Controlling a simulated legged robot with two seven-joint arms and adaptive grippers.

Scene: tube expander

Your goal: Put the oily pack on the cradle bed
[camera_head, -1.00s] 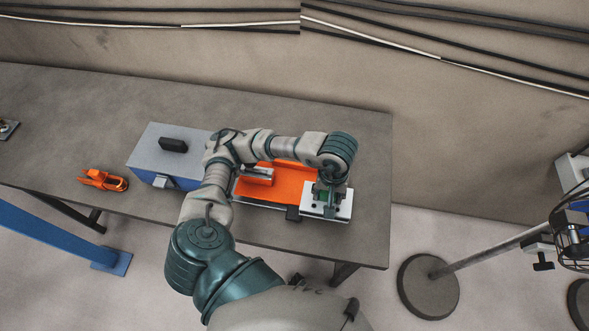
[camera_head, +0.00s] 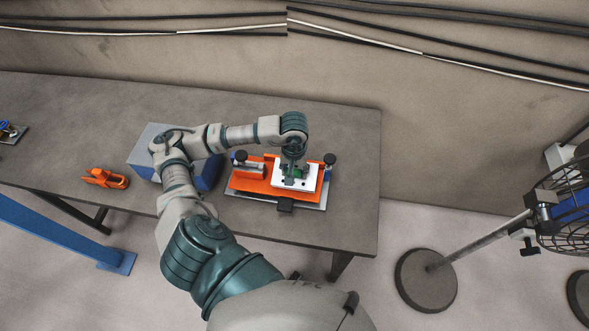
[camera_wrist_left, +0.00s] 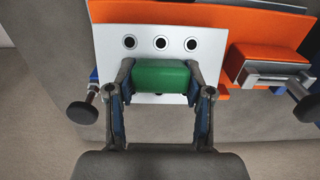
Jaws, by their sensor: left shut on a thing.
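A white plate-like block with three dark holes and a green handle, which I take to be the oily pack (camera_head: 309,184), shows at the right part of the orange cradle bed (camera_head: 247,184). In the left wrist view the pack (camera_wrist_left: 108,62) overlaps the orange bed (camera_wrist_left: 225,20). My left gripper (camera_head: 294,173) points down, shut on the green handle; its fingers (camera_wrist_left: 160,78) clasp both handle ends. I cannot tell whether the pack rests on the bed or hangs just above it. My right gripper is not in view.
Black knobs (camera_head: 330,159) stand at the cradle's sides. An orange clamp block (camera_wrist_left: 270,67) sits on the bed beside the pack. A blue-grey box (camera_head: 209,170) and an orange tool (camera_head: 104,178) lie to the left on the grey table (camera_head: 345,225). A caged fan (camera_head: 570,215) stands right.

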